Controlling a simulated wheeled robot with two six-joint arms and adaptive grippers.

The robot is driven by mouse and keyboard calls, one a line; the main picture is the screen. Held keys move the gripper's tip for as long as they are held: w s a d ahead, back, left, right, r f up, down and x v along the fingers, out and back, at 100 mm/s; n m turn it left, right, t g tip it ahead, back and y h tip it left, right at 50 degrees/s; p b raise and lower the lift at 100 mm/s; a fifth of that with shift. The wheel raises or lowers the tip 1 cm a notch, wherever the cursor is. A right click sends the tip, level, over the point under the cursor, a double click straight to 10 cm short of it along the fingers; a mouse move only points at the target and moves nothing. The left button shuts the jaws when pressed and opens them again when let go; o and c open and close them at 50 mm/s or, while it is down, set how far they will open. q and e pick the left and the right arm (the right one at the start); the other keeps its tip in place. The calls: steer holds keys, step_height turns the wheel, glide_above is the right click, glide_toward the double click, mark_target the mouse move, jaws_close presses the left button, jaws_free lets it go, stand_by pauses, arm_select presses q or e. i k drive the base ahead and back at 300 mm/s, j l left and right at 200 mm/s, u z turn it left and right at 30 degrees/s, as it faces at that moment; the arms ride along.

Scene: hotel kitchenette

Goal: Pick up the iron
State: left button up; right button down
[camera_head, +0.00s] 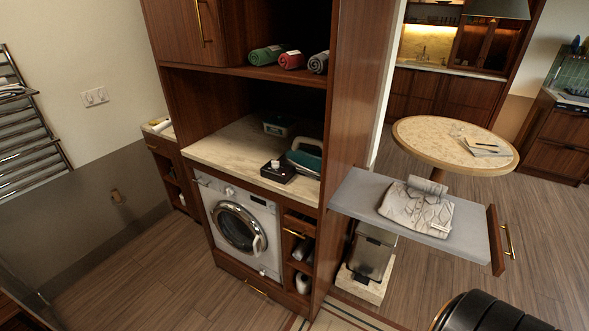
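What looks like the iron (305,159), teal with a pale edge, sits on the beige counter (225,145) in the wooden cabinet niche, at its right end beside the side panel. Part of it is close to the panel, and its fine shape is too small to tell. A black box (278,171) with a small pale item on top is just left of it, at the counter's front edge. Neither my left nor my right gripper is in view, and nothing is touching the iron.
A washing machine (242,228) is under the counter. A grey pull-out board (365,200) with folded clothing (417,207) juts out right of the side panel. A round table (425,138) stands behind it. Rolled towels (291,60) lie on the shelf above. Floor at left is clear.

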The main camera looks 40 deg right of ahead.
mark_target(310, 160)
steer(key=k+l+z, duration=0.1)
steer(key=z, duration=1.05)
